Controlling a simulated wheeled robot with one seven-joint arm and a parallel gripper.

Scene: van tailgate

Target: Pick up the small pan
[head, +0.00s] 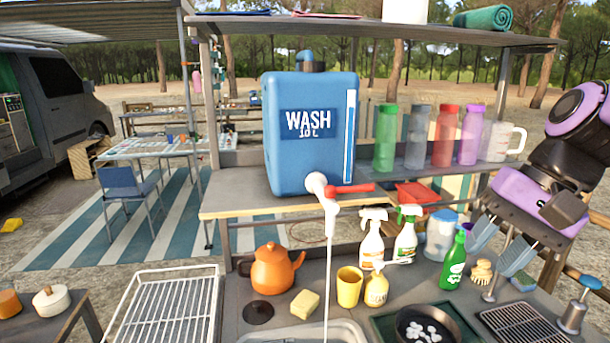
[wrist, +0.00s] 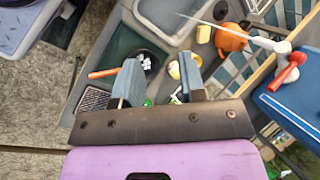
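The small pan (head: 449,326) is dark and round, with white pieces inside, and sits at the front of the counter, cut by the lower edge of the head view. In the wrist view the pan (wrist: 154,56) lies beyond the left fingertip, with an orange handle (wrist: 103,73) pointing left. My gripper (head: 501,245) hangs above the counter at the right, up and to the right of the pan. In the wrist view my gripper (wrist: 160,78) has its two blue-grey fingers wide apart with nothing between them.
A green bottle (head: 453,262), spray bottles (head: 371,240) and a clear jug (head: 440,236) stand behind the pan. A yellow cup (head: 349,287), an orange kettle (head: 271,269) and a sponge (head: 304,304) are left. A dark grate (head: 520,325) lies right. A blue water tank (head: 311,135) stands on the shelf.

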